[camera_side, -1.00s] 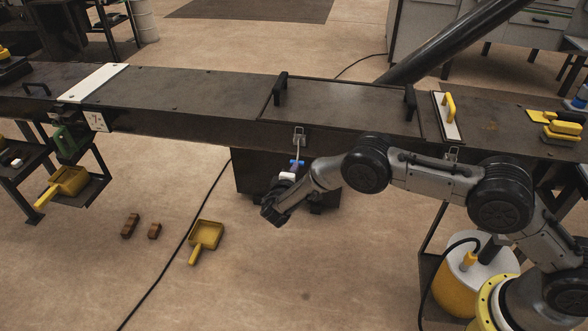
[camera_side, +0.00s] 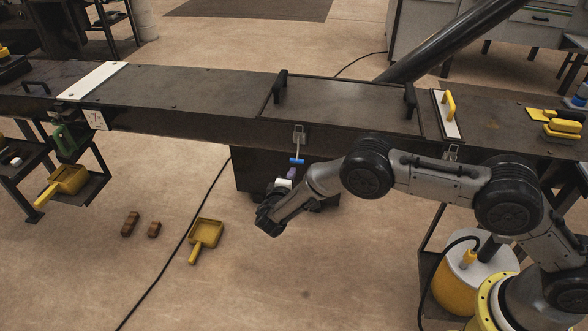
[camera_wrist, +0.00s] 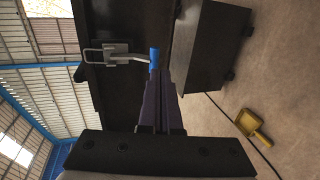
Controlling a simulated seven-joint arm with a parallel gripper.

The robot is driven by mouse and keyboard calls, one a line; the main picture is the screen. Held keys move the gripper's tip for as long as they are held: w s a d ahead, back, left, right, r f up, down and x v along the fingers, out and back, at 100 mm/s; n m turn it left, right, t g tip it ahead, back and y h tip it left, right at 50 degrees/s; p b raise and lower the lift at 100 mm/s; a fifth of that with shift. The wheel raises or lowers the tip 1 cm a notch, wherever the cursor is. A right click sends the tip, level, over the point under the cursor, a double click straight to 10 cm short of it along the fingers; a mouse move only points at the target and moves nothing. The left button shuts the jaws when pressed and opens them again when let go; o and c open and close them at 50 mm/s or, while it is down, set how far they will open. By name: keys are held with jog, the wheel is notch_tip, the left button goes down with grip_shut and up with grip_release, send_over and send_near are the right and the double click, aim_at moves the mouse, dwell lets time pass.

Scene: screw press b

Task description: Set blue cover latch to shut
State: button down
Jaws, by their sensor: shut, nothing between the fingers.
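The blue cover latch hangs on the front face of the long dark beam, under the hinged-looking cover panel with two black handles. Its metal plate (camera_side: 299,137) is at the top, and a thin lever runs down to a blue grip (camera_side: 297,161). In the wrist view the latch's wire loop and plate (camera_wrist: 110,52) are at left, with the lever bent toward the blue grip (camera_wrist: 154,58). My gripper (camera_side: 291,173) is shut and empty just below the blue grip. In the wrist view its fingertips (camera_wrist: 161,74) lie close to the grip; contact cannot be told.
A second metal latch (camera_side: 452,152) is to the right on the beam, partly behind my arm. The cover panel (camera_side: 345,103) lies flat on top. A dark cabinet (camera_side: 250,176) stands below. A yellow scoop (camera_side: 206,235) lies on the open floor.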

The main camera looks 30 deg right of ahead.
jog(key=f+v, duration=0.1)
jog(key=v, duration=0.9)
jog(key=shift+s+r, duration=0.1)
